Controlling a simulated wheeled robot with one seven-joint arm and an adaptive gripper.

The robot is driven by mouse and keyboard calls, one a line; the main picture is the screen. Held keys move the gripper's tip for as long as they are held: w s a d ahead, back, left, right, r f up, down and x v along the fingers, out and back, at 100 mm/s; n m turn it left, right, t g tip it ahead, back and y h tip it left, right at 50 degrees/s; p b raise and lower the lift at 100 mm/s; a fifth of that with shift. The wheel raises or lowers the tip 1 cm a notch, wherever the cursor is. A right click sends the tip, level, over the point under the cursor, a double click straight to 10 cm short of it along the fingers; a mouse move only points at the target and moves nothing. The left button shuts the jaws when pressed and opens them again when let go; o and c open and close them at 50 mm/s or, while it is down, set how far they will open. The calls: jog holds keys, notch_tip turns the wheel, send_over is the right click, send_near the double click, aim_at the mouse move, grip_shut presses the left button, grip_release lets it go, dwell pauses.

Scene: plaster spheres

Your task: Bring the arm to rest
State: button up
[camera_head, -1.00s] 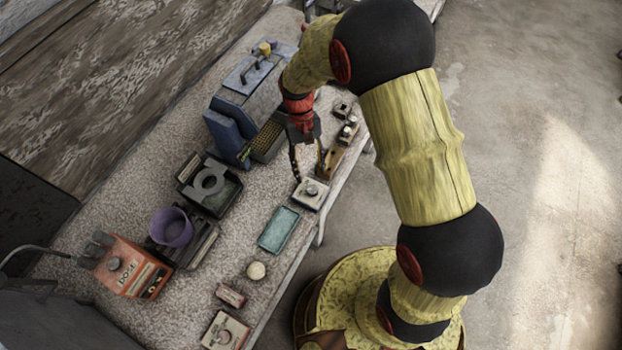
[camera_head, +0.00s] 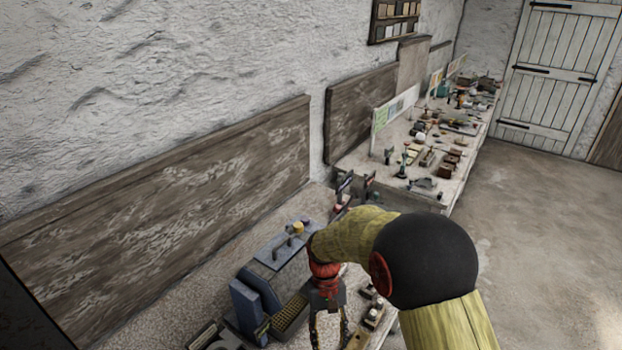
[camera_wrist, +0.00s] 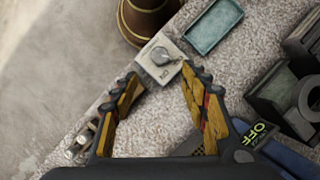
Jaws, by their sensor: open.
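My gripper (camera_head: 328,325) hangs over the near bench, fingers pointing down, with its tips cut off by the lower edge of the head view. In the wrist view my gripper (camera_wrist: 163,80) is open, its two yellow fingers spread and nothing between them. A pale box with a round knob (camera_wrist: 158,57) lies just beyond the fingertips in that view; whether they touch it I cannot tell. My arm is bent over the bench edge from the right.
The wrist view shows a teal tray (camera_wrist: 213,27) and dark holders (camera_wrist: 285,92). Open floor (camera_head: 540,230) lies at right.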

jog(key=s+d+r+t+b, duration=0.4)
jog(key=s+d+r+t, duration=0.1)
jog(key=s+r, duration=0.3)
jog(key=s+d+r+m+t+b, duration=0.1)
jog(key=s+d+r+t+b, duration=0.2)
jog(key=s+d+r+t, duration=0.2)
jog(key=s+d+r, duration=0.2)
jog(key=s+r, duration=0.2)
jog(key=r, duration=0.2)
jog(key=shift+m+y+b, duration=0.3)
jog(key=shift+b, duration=0.05)
